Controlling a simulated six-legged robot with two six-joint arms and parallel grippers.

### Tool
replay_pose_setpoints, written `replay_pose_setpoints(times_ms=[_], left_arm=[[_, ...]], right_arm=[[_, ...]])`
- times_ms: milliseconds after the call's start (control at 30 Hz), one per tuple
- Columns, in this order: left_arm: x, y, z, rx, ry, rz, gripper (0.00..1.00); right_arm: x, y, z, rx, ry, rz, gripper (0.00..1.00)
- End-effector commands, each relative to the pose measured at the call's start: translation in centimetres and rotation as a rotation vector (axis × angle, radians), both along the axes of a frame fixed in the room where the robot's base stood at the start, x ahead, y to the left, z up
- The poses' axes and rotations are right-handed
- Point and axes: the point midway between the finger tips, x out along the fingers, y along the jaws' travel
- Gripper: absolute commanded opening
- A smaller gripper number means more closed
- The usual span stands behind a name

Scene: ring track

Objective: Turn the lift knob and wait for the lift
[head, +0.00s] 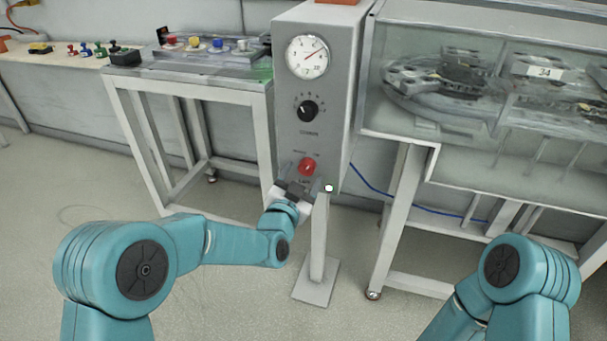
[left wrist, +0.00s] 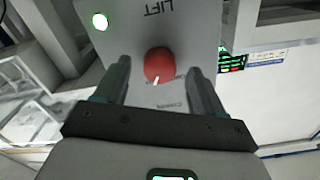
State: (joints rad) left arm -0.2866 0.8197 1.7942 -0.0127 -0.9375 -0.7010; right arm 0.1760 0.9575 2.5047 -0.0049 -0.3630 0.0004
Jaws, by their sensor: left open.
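The red lift knob (head: 307,167) is on the lower front of a grey control box (head: 340,120). In the left wrist view the knob (left wrist: 158,66) shows a white pointer mark, and the word LIFT stands on the panel by it. My left gripper (head: 299,181) is at the knob in the head view. In the left wrist view its open fingers (left wrist: 160,80) stand on either side of the knob, with gaps showing on both sides. A lit white-green lamp (head: 329,188) is at the box's lower right corner. My right gripper is not in view.
A black dial (head: 307,111) and a round gauge (head: 307,57) are above the knob. A clear-covered machine (head: 480,75) marked 34 stands at right. A white-framed table (head: 190,85) stands at left. Open floor lies in front.

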Motion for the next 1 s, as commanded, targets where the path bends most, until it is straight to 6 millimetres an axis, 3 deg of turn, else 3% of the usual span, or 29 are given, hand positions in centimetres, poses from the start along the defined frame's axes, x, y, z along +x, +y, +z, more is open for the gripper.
replay_pose_setpoints(times_ms=[200,467,667,1000], left_arm=[[1.6,-0.5,-0.1,0.000,0.001,-0.001,0.69],[1.7,-0.5,0.0,0.000,0.001,0.000,0.69],[1.7,-0.5,0.0,0.000,0.001,0.000,0.13],[1.7,-0.6,-0.2,-0.035,0.012,-0.001,0.13]], right_arm=[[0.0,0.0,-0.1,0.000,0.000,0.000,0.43],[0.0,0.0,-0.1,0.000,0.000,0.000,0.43],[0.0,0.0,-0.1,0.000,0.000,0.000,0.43],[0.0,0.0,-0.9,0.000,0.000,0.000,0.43]])
